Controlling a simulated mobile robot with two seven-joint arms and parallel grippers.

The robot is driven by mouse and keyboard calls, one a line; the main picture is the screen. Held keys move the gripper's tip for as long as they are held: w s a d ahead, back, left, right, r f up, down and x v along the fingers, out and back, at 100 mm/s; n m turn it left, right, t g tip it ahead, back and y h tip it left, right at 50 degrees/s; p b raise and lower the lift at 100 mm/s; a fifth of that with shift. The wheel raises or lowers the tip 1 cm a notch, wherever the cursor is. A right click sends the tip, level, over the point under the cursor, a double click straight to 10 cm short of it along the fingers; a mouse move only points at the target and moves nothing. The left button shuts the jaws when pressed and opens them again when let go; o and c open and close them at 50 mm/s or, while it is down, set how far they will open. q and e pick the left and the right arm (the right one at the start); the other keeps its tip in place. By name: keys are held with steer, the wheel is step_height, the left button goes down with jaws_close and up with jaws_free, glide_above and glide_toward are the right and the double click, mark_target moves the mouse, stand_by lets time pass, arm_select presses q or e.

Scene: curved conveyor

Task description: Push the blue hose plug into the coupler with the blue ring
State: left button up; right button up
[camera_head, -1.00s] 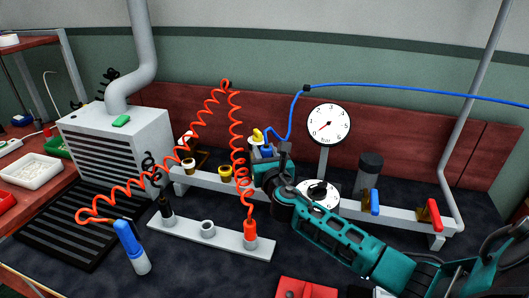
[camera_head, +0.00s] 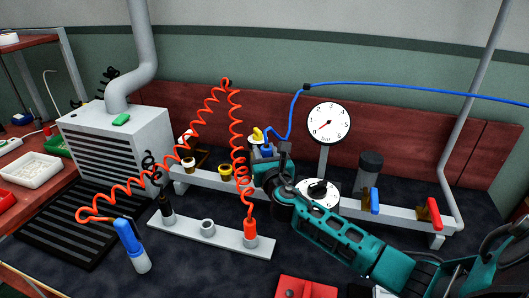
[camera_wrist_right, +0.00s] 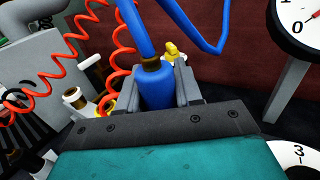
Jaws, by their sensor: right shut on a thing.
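My right gripper (camera_head: 266,160) is shut on the blue hose plug (camera_head: 267,151) at the rear rail, left of the round gauge. In the right wrist view the blue plug (camera_wrist_right: 156,86) stands between the two grey fingers, with a brass collar and the blue hose (camera_wrist_right: 135,28) above it. The rail (camera_head: 335,203) carries couplers with brass tops (camera_head: 225,172). The coupler with the blue ring cannot be made out; the gripper and plug cover that part of the rail. Whether the plug touches a coupler cannot be told. My left gripper is not in view.
An orange coiled hose (camera_head: 208,108) hangs close left of my gripper, its red plug (camera_head: 250,230) in a grey holder (camera_head: 190,236). A pressure gauge (camera_head: 328,124) stands right of the gripper. A grey vented box (camera_head: 118,145) stands at left.

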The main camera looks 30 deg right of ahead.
steer(key=shift+f+b, duration=1.4)
steer(key=shift+f, duration=0.5)
steer(key=o, duration=1.2)
steer(key=shift+c, duration=0.2)
steer(key=shift+r, duration=0.1)
steer(key=shift+s+a, duration=0.15)
steer(key=shift+s, duration=0.05)
steer(key=p+v, duration=0.1)
steer(key=v, duration=1.1)
steer(key=shift+s, duration=0.25)
